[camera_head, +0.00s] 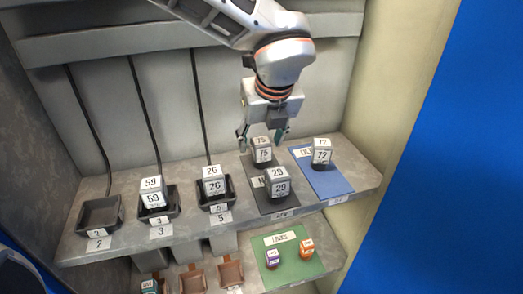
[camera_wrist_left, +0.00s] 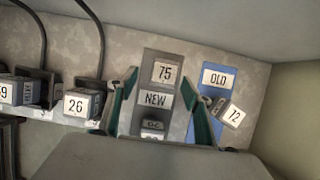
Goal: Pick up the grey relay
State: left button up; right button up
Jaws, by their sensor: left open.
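Several grey number-faced blocks stand on the upper shelf; I cannot tell which one the grey relay is. Block 75 (camera_head: 262,152) sits at the back of the dark mat (camera_head: 262,198), with block 29 (camera_head: 278,184) in front. My left gripper (camera_head: 262,135) is open and points down above block 75, its fingers on either side of it in the picture. In the left wrist view the open fingers (camera_wrist_left: 167,88) frame block 75 (camera_wrist_left: 165,72) and the NEW label (camera_wrist_left: 155,99). Nothing is held. My right gripper is not in view.
Block 72 (camera_head: 321,152) stands on the blue OLD mat (camera_head: 329,185). Blocks 59 (camera_head: 153,191) and 26 (camera_head: 214,182) sit in black trays; another tray (camera_head: 100,214) is empty. Below, a green mat (camera_head: 290,262) bears small purple (camera_head: 272,258) and orange (camera_head: 307,248) pieces.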

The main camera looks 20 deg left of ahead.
aim_at(261, 151)
pick_arm(q)
jog(key=x, duration=0.5)
jog(key=shift+w+d+f, duration=0.1)
jog(key=shift+d+f, duration=0.1)
jog(key=c, duration=1.3)
